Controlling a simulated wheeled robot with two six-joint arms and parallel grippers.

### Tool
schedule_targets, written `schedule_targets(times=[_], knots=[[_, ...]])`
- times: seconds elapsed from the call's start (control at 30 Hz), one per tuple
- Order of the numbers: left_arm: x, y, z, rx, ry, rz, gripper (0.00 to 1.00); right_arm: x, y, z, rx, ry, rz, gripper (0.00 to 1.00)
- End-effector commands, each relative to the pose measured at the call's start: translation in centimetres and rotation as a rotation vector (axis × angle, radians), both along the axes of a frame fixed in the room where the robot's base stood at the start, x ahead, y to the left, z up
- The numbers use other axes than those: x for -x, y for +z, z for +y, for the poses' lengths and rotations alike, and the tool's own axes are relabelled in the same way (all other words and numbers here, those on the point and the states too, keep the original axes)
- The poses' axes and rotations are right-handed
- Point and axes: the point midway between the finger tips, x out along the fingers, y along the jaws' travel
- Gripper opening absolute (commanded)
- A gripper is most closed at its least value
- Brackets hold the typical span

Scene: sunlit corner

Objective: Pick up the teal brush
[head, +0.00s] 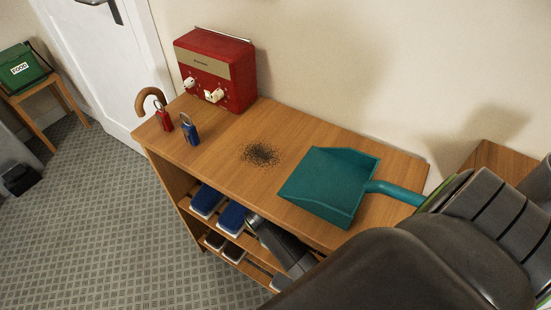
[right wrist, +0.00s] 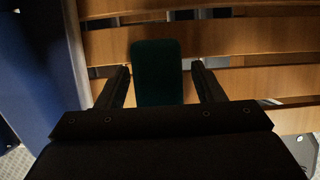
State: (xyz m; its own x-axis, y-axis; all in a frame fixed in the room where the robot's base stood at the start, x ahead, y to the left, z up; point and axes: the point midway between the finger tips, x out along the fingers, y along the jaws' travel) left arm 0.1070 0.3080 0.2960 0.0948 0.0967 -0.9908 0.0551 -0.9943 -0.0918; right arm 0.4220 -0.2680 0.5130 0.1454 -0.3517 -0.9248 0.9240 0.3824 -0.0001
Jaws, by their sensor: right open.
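A dark teal block with rounded corners, which looks like the teal brush (right wrist: 157,75), shows in the right wrist view over the wooden slats of a shelf. My right gripper (right wrist: 160,68) is open, with one finger on each side of it. Gaps show between the fingers and the teal block, and it is in deep shadow. In the head view my right arm comes in from the lower right and reaches down at the shelf front. The teal brush cannot be made out in the head view. My left gripper is not in view.
On the wooden top (head: 215,145) lie a teal dustpan (head: 330,180), dark crumbs (head: 260,154), red (head: 163,119) and blue (head: 190,132) padlocks and a red box (head: 218,75). Blue brushes (head: 206,199) lie on the slatted shelf below. A blue surface (right wrist: 35,70) stands close left in the wrist view.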

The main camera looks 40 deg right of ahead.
Motion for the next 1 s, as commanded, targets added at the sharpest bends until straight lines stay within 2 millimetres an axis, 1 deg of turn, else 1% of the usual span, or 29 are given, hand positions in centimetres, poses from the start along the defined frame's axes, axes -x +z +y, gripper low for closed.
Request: schedule_targets(times=[0.27,0.6,0.67,0.87,1.0], knots=[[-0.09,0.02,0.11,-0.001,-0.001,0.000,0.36,0.01,-0.01,0.02,0.000,0.000,0.000,0.62],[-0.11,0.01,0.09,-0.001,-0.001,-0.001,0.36,0.00,-0.01,0.01,0.000,0.000,0.000,0.17],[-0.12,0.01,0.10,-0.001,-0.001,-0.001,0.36,0.00,-0.02,0.00,0.000,0.000,0.000,0.11],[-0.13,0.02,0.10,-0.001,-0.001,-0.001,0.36,-0.03,0.03,-0.01,0.001,0.000,0.000,0.10],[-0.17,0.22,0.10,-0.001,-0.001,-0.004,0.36,-0.05,0.48,-0.01,0.001,0.000,-0.001,0.10]])
